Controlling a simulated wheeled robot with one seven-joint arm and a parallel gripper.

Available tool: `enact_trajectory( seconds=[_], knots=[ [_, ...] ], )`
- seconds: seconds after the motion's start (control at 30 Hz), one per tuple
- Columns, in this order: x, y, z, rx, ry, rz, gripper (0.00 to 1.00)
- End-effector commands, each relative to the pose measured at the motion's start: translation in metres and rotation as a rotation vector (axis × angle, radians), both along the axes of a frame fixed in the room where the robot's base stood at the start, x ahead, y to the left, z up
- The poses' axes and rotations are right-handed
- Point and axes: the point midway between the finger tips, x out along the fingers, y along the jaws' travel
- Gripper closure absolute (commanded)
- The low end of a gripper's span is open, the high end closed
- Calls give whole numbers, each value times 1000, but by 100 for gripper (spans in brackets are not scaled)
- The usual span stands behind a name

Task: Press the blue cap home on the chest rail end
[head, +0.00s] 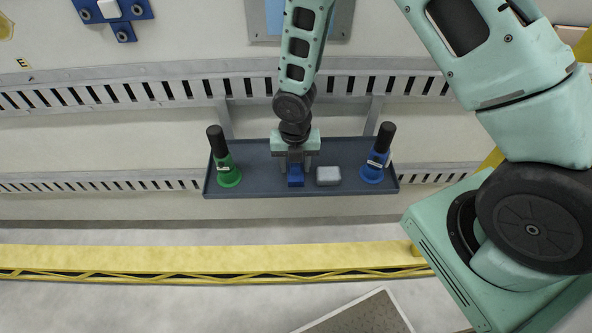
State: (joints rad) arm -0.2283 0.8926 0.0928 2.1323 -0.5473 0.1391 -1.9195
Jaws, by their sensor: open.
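My gripper (295,168) points down over the middle of a dark shelf tray (255,180). Its fingers are open on either side of a small blue block (296,181), which may be the blue cap. I cannot tell whether the fingers touch it. The block is at the tray's front, and its upper part is hidden by the gripper. Two slotted rails run along the wall: an upper one (150,90) and a lower one (100,182) behind the tray. I cannot tell which is the chest rail, and no capped rail end is clear.
A light grey box (328,176) sits just right of the blue block. A green, black-handled tool (228,176) stands at the tray's left, a blue one (373,170) at its right. A yellow beam (200,258) crosses below. A blue bracket (112,12) is at upper left.

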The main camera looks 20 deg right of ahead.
Motion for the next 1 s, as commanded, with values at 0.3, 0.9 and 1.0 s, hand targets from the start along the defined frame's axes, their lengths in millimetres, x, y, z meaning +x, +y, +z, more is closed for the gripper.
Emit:
enact_trajectory(
  seconds=[0.3, 0.9, 1.0],
  knots=[
    [0, 0, 1, 0, 0, 0, 90],
    [0, 0, 10, 0, 0, 0, 86],
    [0, 0, 13, 0, 0, 0, 86]
  ],
)
